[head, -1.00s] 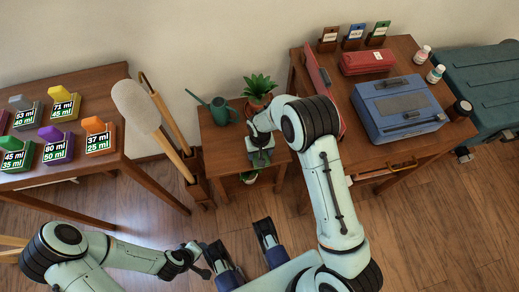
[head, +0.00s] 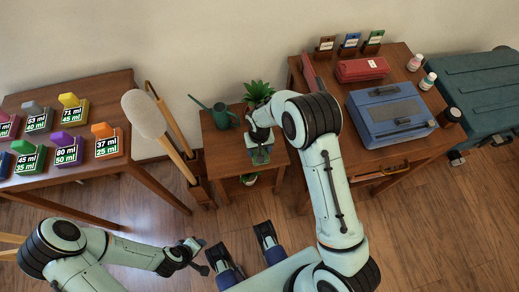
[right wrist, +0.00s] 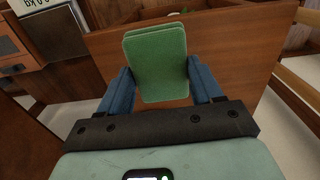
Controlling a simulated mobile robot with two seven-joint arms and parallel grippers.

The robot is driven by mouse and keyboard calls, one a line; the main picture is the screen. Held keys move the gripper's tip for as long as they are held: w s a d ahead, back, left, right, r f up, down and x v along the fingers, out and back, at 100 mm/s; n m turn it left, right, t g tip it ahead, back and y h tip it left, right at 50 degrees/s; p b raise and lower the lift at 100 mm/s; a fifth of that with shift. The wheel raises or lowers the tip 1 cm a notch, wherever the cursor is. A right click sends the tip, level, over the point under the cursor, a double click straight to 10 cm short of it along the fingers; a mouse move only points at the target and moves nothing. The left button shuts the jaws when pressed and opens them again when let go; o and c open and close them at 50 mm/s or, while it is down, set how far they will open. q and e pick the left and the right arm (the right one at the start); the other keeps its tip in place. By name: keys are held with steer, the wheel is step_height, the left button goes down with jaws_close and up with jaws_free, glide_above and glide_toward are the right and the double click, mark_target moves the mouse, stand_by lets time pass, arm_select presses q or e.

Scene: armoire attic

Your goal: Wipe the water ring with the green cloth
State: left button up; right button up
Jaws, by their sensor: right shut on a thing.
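The green cloth (right wrist: 157,62), a folded pad with rounded corners, sits between the blue fingers of my right gripper (right wrist: 158,84) in the right wrist view. My right gripper (head: 261,150) is shut on it above the small wooden table (head: 222,150) in the head view. I see no water ring in either view; the arm and cloth cover part of the table. My left gripper (head: 196,258) is low, away from the tables, its jaws unclear.
A green watering can (head: 221,115) and a potted plant (head: 258,92) stand at the table's back. Tall wooden-handled tools (head: 165,125) stand to its left. The right desk holds a blue case (head: 392,113) and a red box (head: 362,69). The table's left front is bare.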

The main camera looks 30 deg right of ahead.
steer(key=shift+r+p, duration=1.1)
steer(key=shift+r, duration=0.4)
